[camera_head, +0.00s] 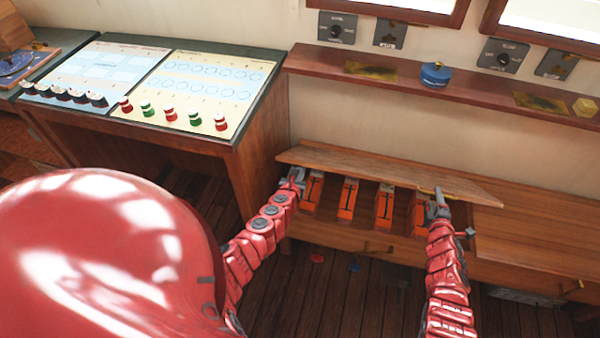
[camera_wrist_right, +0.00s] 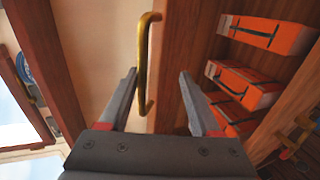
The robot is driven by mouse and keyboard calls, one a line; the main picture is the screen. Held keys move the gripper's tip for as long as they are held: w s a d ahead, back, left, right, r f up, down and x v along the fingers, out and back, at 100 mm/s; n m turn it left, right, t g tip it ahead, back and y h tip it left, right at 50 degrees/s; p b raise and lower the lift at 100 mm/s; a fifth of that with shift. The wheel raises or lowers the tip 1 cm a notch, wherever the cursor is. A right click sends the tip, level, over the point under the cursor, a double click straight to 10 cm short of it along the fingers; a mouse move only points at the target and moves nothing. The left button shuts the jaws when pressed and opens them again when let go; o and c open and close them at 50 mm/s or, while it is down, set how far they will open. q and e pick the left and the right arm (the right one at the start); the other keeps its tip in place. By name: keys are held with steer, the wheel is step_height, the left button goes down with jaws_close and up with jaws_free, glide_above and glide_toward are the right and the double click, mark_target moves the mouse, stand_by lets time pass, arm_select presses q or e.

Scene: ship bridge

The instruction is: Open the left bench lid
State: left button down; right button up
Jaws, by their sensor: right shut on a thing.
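The left bench lid (camera_head: 370,170) is a wooden panel, partly raised and tilted over the left bench (camera_head: 350,235). Its yellow handle (camera_head: 428,190) is on the lid's front edge at the right and also shows in the right wrist view (camera_wrist_right: 147,60). My right gripper (camera_head: 437,203) is at this handle, shut on the lid's edge by the handle; its fingers (camera_wrist_right: 160,78) stand some way apart in the right wrist view. My left gripper (camera_head: 294,176) is under the lid's left front corner; its fingers are too small to read.
Several orange boxes (camera_head: 347,200) stand inside the open bench. A closed bench section (camera_head: 530,235) continues right. A console (camera_head: 190,95) with charts and knobs is on the left. A shelf (camera_head: 470,105) with a blue round object (camera_head: 435,75) runs above the lid.

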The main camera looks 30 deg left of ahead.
arm_select(q)
steer(key=shift+w+d+r, duration=0.15)
steer(key=shift+r, duration=0.15)
arm_select(e)
steer(key=shift+s+d+f, duration=0.1)
steer(key=shift+s+f, duration=0.05)
steer(key=shift+f, duration=0.15)
